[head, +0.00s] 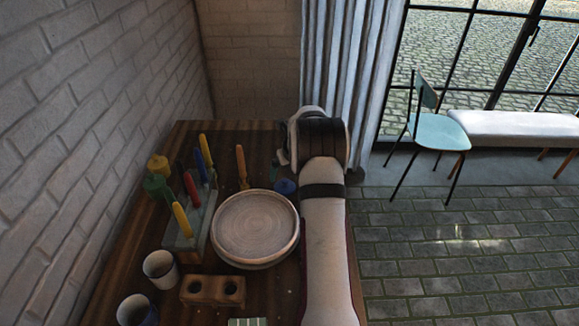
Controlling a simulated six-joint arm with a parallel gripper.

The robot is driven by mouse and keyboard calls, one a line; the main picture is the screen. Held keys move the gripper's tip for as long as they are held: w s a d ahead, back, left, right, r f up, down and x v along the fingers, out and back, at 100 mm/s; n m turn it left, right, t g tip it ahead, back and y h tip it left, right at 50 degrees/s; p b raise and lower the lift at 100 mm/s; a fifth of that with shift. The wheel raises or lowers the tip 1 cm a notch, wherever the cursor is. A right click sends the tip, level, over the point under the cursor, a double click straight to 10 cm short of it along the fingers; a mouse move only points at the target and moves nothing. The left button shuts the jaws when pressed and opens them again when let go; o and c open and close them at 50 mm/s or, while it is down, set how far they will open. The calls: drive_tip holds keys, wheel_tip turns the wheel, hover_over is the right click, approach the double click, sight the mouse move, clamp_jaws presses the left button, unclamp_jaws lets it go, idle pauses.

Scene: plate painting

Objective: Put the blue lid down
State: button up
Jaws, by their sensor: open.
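A small round blue thing, which looks like the blue lid (285,187), is on the wooden table between the plate's upper right rim and my arm. I cannot tell whether it lies flat on the table or on top of a jar. My gripper (283,157) shows only in part at the left of my wrist, just beyond the blue lid in the picture. It is open and appears apart from the lid. Most of its fingers are hidden by my wrist.
A pale round plate (254,227) sits mid-table. Left of it stands a holder (189,229) with several coloured-handled tools. Yellow (158,165) and green (156,185) pots, two cups (160,268) and a brown two-hole block (212,291) crowd the left and front. A brick wall borders the left.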

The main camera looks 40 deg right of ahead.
drive_tip(key=s+a+r+n+g+y, duration=0.1)
drive_tip(key=s+a+r+n, duration=0.2)
drive_tip(key=a+r+n, duration=0.55)
drive_tip(key=s+a+r+n+y, duration=0.1)
drive_tip(key=s+a+r+n, duration=0.4)
drive_tip(key=a, duration=0.7)
drive_tip(key=s+a+r+n+g+y, duration=0.1)
drive_tip(key=s+a+r+n, duration=0.1)
drive_tip(key=s+a+n, duration=0.5)
drive_tip(key=s+a+r+n+g, duration=0.1)
drive_tip(key=s+a+r+n, duration=0.1)
drive_tip(key=s+a+n, duration=0.45)
drive_tip(key=s+a+f+n+g, duration=0.1)
drive_tip(key=s+a+f+n, duration=0.1)
drive_tip(key=s+a+n, duration=0.4)
drive_tip(key=s+n, duration=0.1)
drive_tip(key=s, duration=0.2)
drive_tip(key=shift+s+a+f+n+y, duration=0.2)
drive_tip(key=shift+s+f+n+y, duration=0.1)
drive_tip(key=shift+s+n, duration=0.1)
